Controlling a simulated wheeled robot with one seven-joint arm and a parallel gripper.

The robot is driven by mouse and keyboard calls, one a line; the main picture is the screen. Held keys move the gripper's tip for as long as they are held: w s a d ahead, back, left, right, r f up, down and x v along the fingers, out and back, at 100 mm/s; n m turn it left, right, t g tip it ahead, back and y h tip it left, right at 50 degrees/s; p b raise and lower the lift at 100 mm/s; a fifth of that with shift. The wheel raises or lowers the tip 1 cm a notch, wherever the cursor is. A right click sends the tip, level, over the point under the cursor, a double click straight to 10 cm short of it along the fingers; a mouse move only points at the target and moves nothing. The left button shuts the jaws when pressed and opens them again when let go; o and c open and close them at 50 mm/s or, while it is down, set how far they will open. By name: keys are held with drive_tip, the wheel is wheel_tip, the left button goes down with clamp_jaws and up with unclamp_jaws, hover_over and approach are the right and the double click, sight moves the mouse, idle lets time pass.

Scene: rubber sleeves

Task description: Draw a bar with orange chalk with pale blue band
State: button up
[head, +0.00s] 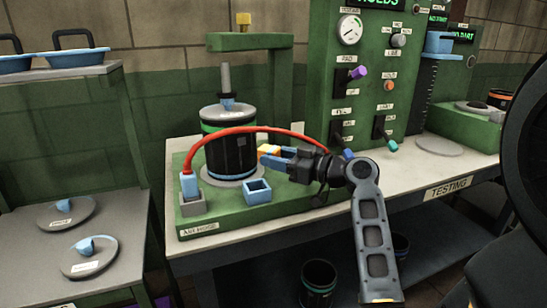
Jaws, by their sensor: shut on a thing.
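My gripper (270,155) reaches in from the right over the green test stand and points left. It is shut on a small orange piece, the orange chalk (268,149), beside the black sleeve. Most of the chalk is hidden by the blue fingers, and I cannot make out its pale blue band clearly. I see no drawn bar from here.
A red hose (250,130) arches across the sleeve's front to a blue-topped connector (189,185). An open blue square holder (257,191) stands on the green base (200,222). A control panel (375,70) rises behind. Grey lids (90,256) lie on the left bench.

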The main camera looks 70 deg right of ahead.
drive_tip(key=shift+s+a+b, duration=0.2)
drive_tip(key=shift+s+b, duration=0.05)
drive_tip(key=shift+s, duration=0.9)
drive_tip(key=shift+s+a+b, duration=0.2)
drive_tip(key=shift+s, duration=0.95)
drive_tip(key=s, duration=0.3)
drive_tip(key=shift+a+b, duration=0.25)
drive_tip(key=shift+b, duration=0.05)
drive_tip(key=shift+d+r, duration=0.1)
